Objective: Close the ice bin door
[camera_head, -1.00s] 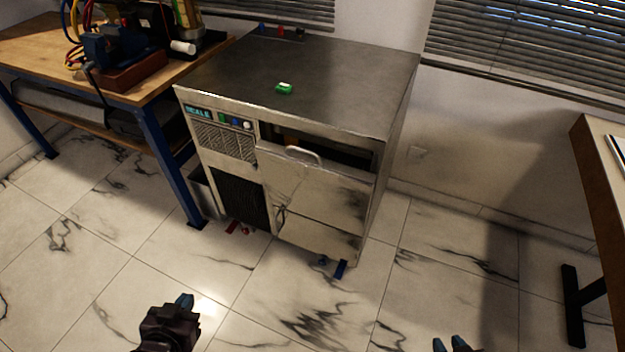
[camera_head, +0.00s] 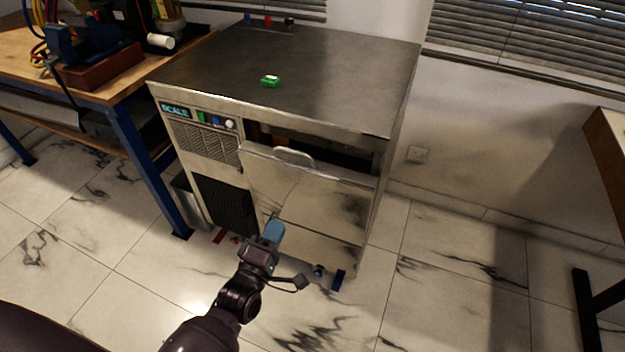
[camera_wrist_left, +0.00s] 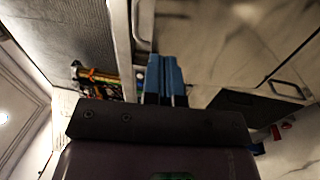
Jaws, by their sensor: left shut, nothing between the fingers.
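The ice bin door (camera_head: 325,205) is a scuffed metal panel on the front of the steel ice machine (camera_head: 330,80). Its top edge leans outward, leaving a dark gap (camera_head: 345,158) above it, so it stands partly open. A curved handle (camera_head: 294,155) sits near its top left. My left gripper (camera_head: 272,232), with blue fingertips, is shut and empty in front of the door's lower left part; I cannot tell whether it touches. The left wrist view shows the closed blue fingers (camera_wrist_left: 165,78) before metal surfaces. My right gripper is not in view.
A small green object (camera_head: 270,81) lies on the machine's top. A wooden workbench (camera_head: 105,85) with equipment stands to the left, its blue leg (camera_head: 160,190) close to the machine. Another table (camera_head: 608,150) is at the right. The marble floor between is open.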

